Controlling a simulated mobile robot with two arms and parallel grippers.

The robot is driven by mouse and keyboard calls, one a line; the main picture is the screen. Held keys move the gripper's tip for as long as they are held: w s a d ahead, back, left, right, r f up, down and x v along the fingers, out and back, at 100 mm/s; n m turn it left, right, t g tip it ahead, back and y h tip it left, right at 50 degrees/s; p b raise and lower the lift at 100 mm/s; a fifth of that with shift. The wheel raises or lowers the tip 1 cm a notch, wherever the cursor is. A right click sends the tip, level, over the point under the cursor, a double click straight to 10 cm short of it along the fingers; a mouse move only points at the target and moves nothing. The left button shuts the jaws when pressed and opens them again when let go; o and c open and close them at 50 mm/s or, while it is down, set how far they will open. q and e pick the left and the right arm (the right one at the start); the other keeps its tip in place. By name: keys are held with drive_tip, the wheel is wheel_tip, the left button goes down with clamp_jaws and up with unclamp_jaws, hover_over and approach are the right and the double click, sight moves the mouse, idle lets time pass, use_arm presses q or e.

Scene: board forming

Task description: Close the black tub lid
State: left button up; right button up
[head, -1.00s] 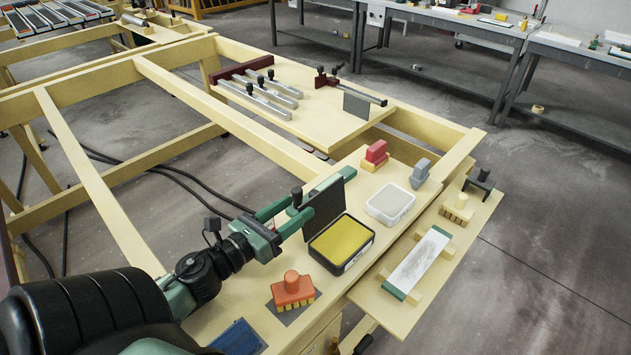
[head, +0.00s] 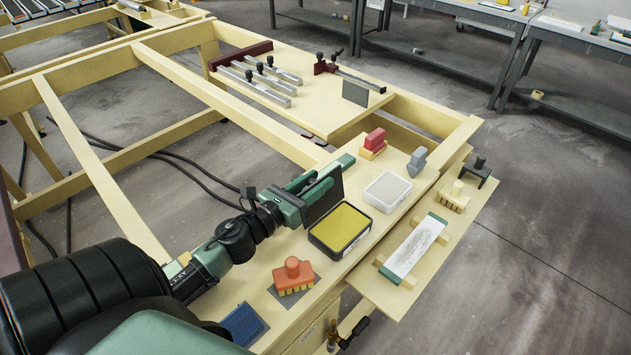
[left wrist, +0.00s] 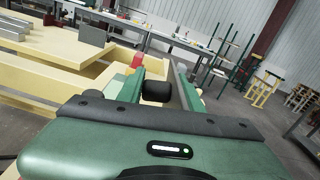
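The black tub (head: 318,243), with a yellow filling, sits on the bench in the head view. Its dark lid (head: 326,203) stands roughly upright along the tub's far left edge, so the tub is open. My left gripper (head: 312,187) is at the lid's left end, partly behind it. In the left wrist view my left gripper's green fingers (left wrist: 158,92) are spread apart, with a black knob-like thing (left wrist: 157,90) seen between them. The dark panel in front of the right finger looks like the lid (left wrist: 182,85); contact is unclear. My right gripper is not in view.
A white tub (head: 388,191) stands right of the black tub. An orange brush (head: 293,278) sits near the front edge, with a blue piece (head: 242,324) beside it. A red block (head: 374,139) and a grey tool (head: 418,160) stand behind.

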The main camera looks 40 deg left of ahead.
use_arm(q)
clamp_jaws()
use_arm(e)
drive_tip(key=shift+a, duration=0.3)
drive_tip(key=shift+w, duration=0.1)
drive_tip(key=shift+d, duration=0.25)
idle(0.5)
use_arm(q)
drive_tip(key=shift+d, duration=0.1)
drive_tip(key=shift+s+d+r+m, duration=0.1)
drive_tip(key=shift+d+r+m, duration=0.1)
drive_tip(key=shift+d+m, duration=0.55)
drive_tip(key=shift+d+r+m, duration=0.15)
drive_tip(key=shift+d+m, duration=0.25)
drive_tip(key=shift+m, duration=0.55)
drive_tip(key=shift+s+d+f+m, duration=0.1)
drive_tip(key=shift+d+m, duration=1.3)
drive_tip(key=shift+m, duration=0.5)
use_arm(e)
drive_tip(key=shift+a+r, duration=0.15)
drive_tip(key=shift+r, duration=0.15)
use_arm(q)
drive_tip(key=shift+p, duration=0.3)
